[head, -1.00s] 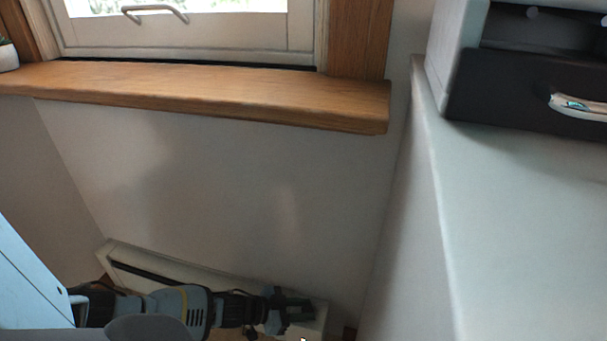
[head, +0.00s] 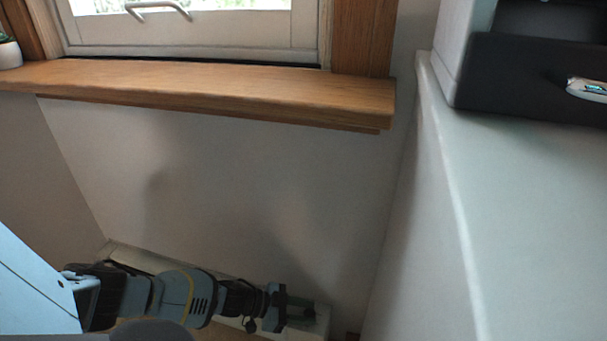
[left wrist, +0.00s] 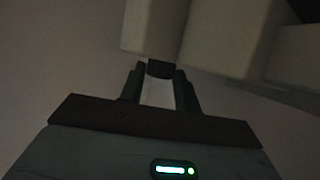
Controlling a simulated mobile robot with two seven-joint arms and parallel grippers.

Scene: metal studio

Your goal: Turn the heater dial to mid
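The white heater (head: 140,256) runs low along the wall under the window, partly hidden behind my left arm. My left gripper (head: 305,311) is at the heater's right end, with its fingers apart. In the left wrist view, a small dark block that looks like the heater dial (left wrist: 160,69) sticks out from a pale body. The left gripper (left wrist: 160,76) has its two fingertips at either side of this block; I cannot tell whether they touch it. No dial marking can be read. My right gripper is not in view.
A wooden window sill (head: 220,92) juts out above the heater. A pale counter (head: 530,210) stands at the right, with a dark-fronted appliance (head: 520,75) on it. Bare wall lies between sill and heater.

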